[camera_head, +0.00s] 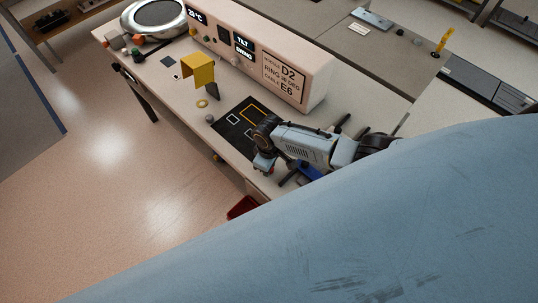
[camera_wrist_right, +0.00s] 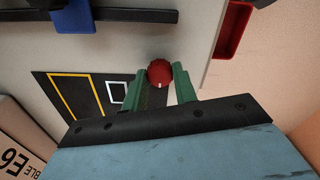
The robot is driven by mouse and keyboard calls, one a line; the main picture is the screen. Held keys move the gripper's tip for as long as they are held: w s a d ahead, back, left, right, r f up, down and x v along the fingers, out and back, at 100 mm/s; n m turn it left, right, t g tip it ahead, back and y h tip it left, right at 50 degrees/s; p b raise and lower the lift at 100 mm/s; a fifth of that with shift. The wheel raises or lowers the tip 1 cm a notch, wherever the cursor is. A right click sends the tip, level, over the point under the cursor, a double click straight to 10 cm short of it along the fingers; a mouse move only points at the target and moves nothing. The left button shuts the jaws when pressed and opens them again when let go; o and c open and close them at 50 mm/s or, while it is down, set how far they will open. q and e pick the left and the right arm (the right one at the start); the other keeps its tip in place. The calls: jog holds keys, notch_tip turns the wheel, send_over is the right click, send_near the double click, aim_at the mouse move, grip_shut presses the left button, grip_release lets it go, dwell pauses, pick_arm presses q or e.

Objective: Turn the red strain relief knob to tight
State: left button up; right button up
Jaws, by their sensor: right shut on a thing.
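The red knob (camera_wrist_right: 160,73) shows in the right wrist view between the two green fingertips of my right gripper (camera_wrist_right: 160,86). The gripper is shut on it, with a finger against each side. A small pale mark shows on the knob's near edge. In the head view my right gripper (camera_head: 263,163) points down at the bench's front edge, beside the black mat, and mostly hides the knob. What the knob is mounted on and its tight mark cannot be made out. My left gripper is in neither view.
A black mat (camera_head: 228,131) with yellow and white outlines lies beside the gripper. Behind it stands a pale console (camera_head: 318,88) with displays and a label reading D2, E6. A yellow bracket (camera_head: 199,68) stands farther left. A red bin (camera_head: 240,207) hangs below the front edge.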

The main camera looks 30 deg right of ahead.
dwell(0.3)
jog(key=o, duration=1)
jog(key=shift+r, duration=0.15)
jog(key=shift+r, duration=0.3)
notch_tip(320, 180, up, 13)
jog(key=shift+f+p, duration=0.2)
jog(key=shift+p, duration=0.4)
